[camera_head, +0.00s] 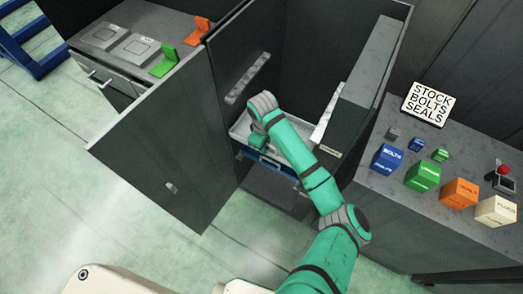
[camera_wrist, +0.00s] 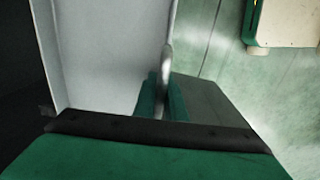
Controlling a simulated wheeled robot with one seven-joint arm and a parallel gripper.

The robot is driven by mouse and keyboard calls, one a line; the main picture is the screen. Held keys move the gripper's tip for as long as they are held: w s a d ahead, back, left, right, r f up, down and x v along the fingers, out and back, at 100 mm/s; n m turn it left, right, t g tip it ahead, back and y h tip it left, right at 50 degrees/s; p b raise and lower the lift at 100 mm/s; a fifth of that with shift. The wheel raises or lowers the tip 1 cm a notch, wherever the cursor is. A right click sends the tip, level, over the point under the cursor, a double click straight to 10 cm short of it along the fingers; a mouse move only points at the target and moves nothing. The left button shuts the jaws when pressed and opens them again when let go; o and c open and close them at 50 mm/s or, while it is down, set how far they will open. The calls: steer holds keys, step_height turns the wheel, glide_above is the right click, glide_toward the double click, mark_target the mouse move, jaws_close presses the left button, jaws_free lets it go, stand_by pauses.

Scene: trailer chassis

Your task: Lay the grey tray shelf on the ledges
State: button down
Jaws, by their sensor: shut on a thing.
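The grey tray shelf (camera_head: 240,129) is partly inside the open dark cabinet, with much of it hidden behind my arm. In the wrist view its pale flat surface (camera_wrist: 112,50) and raised left rim fill the upper left. A grey ledge (camera_head: 247,78) runs along the cabinet's left inner wall. Whether the tray touches any ledge cannot be told.
The cabinet door (camera_head: 165,150) stands open to the left. A blue bar (camera_head: 270,163) crosses the cabinet front below the tray. A right-hand counter (camera_head: 400,205) carries coloured boxes and a STOCK BOLTS SEALS sign (camera_head: 427,104).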

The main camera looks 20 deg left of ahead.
steer(key=shift+w+d, duration=0.25)
steer(key=shift+w, duration=1.4)
steer(key=shift+w+d, duration=0.25)
steer(key=shift+w, duration=0.7)
steer(key=shift+w+d+f, duration=0.1)
steer(key=shift+w+f, duration=0.05)
steer(key=shift+f, duration=0.6)
steer(key=c, duration=1.3)
jaws_free()
steer(key=shift+o, duration=0.2)
